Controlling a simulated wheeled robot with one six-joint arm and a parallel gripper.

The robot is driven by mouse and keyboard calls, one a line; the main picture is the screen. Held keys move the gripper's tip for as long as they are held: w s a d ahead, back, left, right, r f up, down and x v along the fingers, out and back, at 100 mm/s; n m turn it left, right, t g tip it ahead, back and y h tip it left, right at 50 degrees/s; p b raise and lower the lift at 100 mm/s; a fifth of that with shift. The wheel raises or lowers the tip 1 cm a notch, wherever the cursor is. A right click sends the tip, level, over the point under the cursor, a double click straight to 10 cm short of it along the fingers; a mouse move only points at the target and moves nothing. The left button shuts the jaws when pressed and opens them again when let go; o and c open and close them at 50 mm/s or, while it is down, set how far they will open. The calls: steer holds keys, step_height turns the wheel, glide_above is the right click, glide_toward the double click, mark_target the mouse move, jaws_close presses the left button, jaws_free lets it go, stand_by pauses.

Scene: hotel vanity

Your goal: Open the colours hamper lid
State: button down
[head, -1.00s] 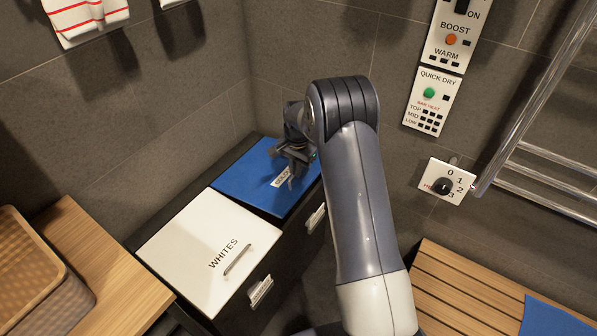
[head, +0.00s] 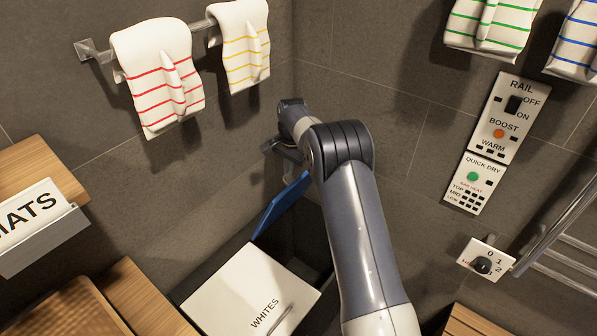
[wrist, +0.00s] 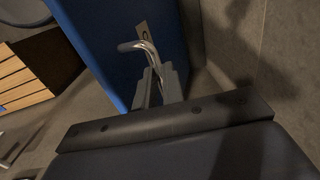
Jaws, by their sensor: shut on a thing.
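The blue colours hamper lid (head: 279,207) is swung up and stands steeply tilted in the head view, behind the whites lid. In the wrist view the blue lid (wrist: 105,40) fills the upper middle, with a metal handle (wrist: 146,50) on its face. My gripper (wrist: 158,84) is shut on the handle. In the head view my gripper (head: 284,152) is at the lid's upper edge, partly hidden by my arm. A dark opening (head: 285,240) shows below the lid; its inside is mostly hidden.
The white WHITES lid (head: 240,293) is closed beside the opening. Towels (head: 160,85) hang on the wall rail above left. Control panels (head: 492,120), a knob plate (head: 484,260) and a metal rail are on the right. A MATS drawer (head: 35,220) is at the left.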

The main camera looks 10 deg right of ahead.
steer(key=shift+w+a+f+p, duration=0.1)
steer(key=shift+w+a+p, duration=0.55)
steer(key=shift+a, duration=0.3)
steer(key=shift+w+a+f+p, duration=0.1)
steer(key=shift+w+a+p, duration=0.45)
steer(key=shift+w+a, duration=0.3)
steer(key=shift+s, duration=0.1)
steer(key=c, duration=1.9)
jaws_free()
steer(key=shift+a, duration=0.1)
steer(key=shift+c, duration=0.2)
steer(key=shift+o, duration=0.8)
steer(key=shift+w+a, duration=0.1)
steer(key=shift+w, duration=0.1)
steer(key=shift+o, duration=1.3)
steer(key=shift+r, duration=0.2)
steer(key=shift+d, duration=0.2)
